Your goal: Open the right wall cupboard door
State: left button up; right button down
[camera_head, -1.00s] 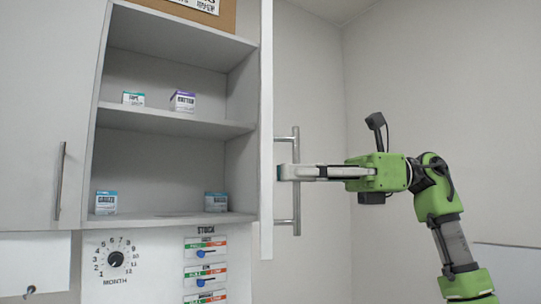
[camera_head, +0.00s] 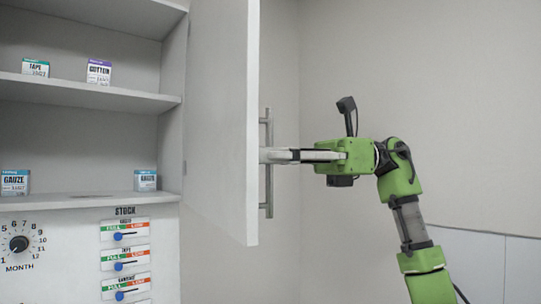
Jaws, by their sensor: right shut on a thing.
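The right wall cupboard door (camera_head: 224,120) stands open, swung out from the cupboard's right side, so its inner face shows. Its vertical bar handle (camera_head: 268,190) is on the far side of the door, past the free edge. My right gripper (camera_head: 272,155) reaches in from the right and is shut on the handle near its middle. The fingertips are partly hidden behind the door edge. My left gripper is not in view.
The open shelves (camera_head: 95,95) hold a tape box (camera_head: 35,68), a cotton box (camera_head: 99,72) and gauze boxes (camera_head: 15,183). Below are a month dial (camera_head: 19,243) and a stock panel (camera_head: 125,255). The wall to the right is bare.

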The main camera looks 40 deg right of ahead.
jog(key=shift+a+f, duration=0.1)
jog(key=c, duration=2.2)
grip_release()
jog(key=v, duration=1.2)
